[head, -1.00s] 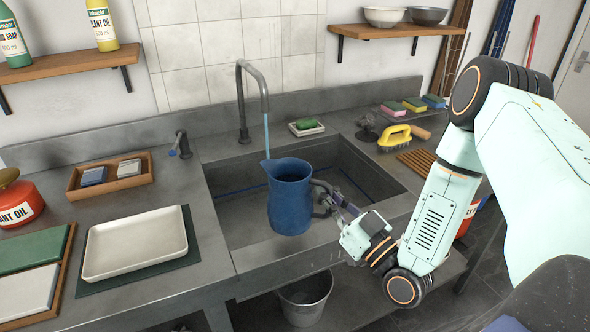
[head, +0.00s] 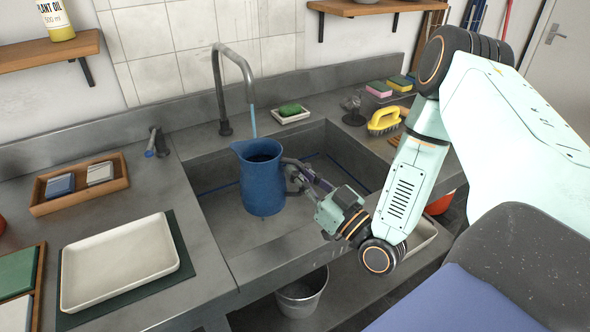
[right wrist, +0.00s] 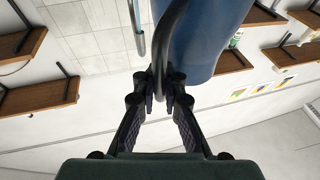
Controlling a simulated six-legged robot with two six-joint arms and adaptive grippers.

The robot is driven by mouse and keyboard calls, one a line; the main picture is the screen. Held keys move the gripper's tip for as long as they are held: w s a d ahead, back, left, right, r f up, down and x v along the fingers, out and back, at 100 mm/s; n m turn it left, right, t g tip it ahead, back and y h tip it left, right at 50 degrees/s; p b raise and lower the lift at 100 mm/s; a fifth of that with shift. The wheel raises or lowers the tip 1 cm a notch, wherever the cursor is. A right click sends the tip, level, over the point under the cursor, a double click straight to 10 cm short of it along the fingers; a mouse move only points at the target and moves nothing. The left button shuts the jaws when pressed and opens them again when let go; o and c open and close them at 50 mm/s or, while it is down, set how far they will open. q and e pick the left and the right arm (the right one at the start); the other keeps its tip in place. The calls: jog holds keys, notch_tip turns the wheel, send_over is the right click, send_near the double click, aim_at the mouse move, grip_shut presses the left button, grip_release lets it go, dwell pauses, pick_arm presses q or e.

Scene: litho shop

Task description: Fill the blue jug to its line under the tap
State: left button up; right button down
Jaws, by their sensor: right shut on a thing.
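The blue jug (head: 262,182) is upright in the sink (head: 240,243), close under the tap (head: 218,85). A thin stream of water (head: 253,122) falls from the spout to the jug's back rim; I cannot tell whether it lands inside. The jug's inside looks dark, and neither its line nor a water level can be made out. My right gripper (head: 298,178) is shut on the jug's handle from the right. The right wrist view shows the fingers (right wrist: 160,88) around the handle, with the jug's blue wall (right wrist: 208,40) beside them. My left gripper is out of view.
A tap lever (head: 155,143) with a blue end stands left of the sink. A white tray (head: 120,265) and a wooden box (head: 75,187) lie on the left counter. A soap dish (head: 290,115) and yellow brush (head: 384,120) sit behind and right. A metal bucket (head: 303,293) stands below.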

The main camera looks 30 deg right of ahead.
jog(key=w+d+b, duration=0.3)
jog(key=w, duration=0.4)
jog(key=w+d+b, duration=0.3)
jog(key=w+b, duration=0.1)
jog(key=w, duration=0.4)
jog(key=shift+w+f+b, duration=0.15)
jog(key=shift+f+b, duration=0.15)
jog(key=shift+f, duration=0.15)
dwell(0.7)
dwell(5.4)
